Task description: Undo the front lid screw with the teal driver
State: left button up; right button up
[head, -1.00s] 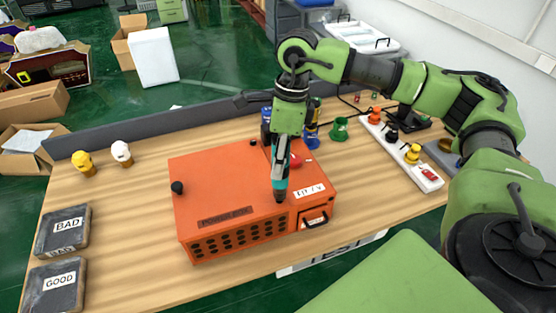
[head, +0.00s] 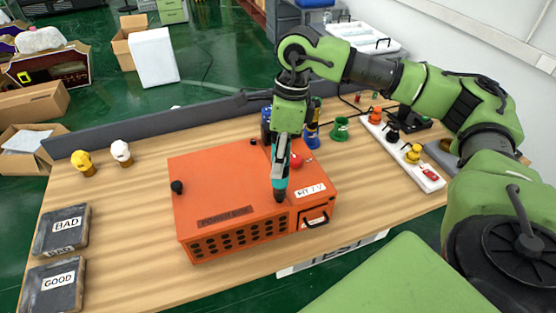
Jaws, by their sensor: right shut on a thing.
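The orange box (head: 225,185) stands on the wooden table, with a black knob (head: 177,187) at its left and a smaller dark knob at its back edge. My right gripper (head: 283,150) points down over the right part of the lid and is shut on the teal driver (head: 281,178). The driver is upright, and its dark tip meets the lid near the front edge, left of the white label (head: 311,189). The front lid screw is hidden under the tip. My left gripper is not in view.
Two dark trays marked BAD (head: 63,228) and GOOD (head: 55,285) lie at the left. Yellow (head: 83,163) and white (head: 121,152) bulbs stand at the back left.

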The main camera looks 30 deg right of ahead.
jog(key=shift+f+b, duration=0.75)
jog(key=shift+f, duration=0.05)
dwell(1.2)
jog(key=shift+s+f, duration=0.1)
dwell(3.4)
jog(key=shift+r+p, duration=0.55)
jog(key=shift+r, duration=0.4)
jog(key=shift+r+p, duration=1.45)
jog(key=shift+r, duration=1.3)
